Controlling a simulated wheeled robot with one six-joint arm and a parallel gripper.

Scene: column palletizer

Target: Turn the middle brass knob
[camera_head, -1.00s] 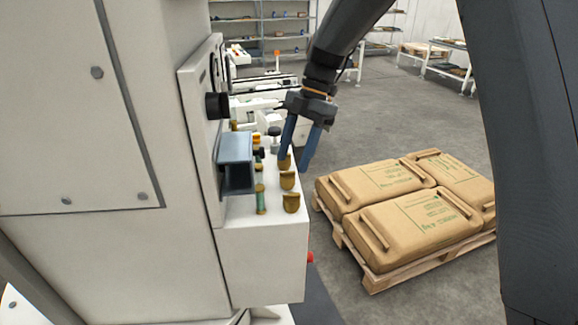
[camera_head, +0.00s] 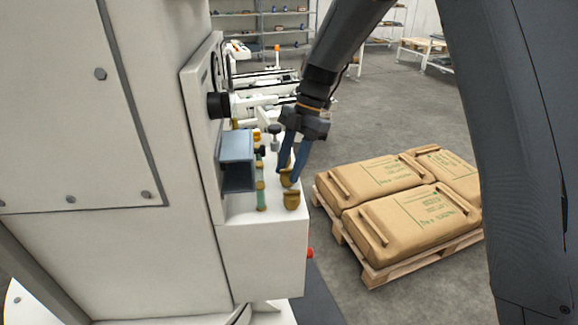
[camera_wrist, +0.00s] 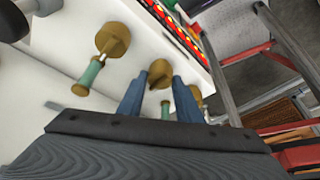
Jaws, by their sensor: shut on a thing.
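Three brass knobs stand in a row on the white ledge of the machine. The middle brass knob (camera_head: 286,181) is between the blue fingers of my gripper (camera_head: 291,178), which are shut on it. In the wrist view the middle knob also shows (camera_wrist: 160,72) between the fingertips of my gripper (camera_wrist: 160,82). The near brass knob (camera_head: 291,200) is free in front of the fingers. The far brass knob (camera_head: 284,159) is partly hidden behind them.
Green-and-brass fittings (camera_head: 261,197) stand left of the knobs, beside a blue-grey bracket (camera_head: 237,160). A red button (camera_head: 310,253) sticks out of the ledge's side.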

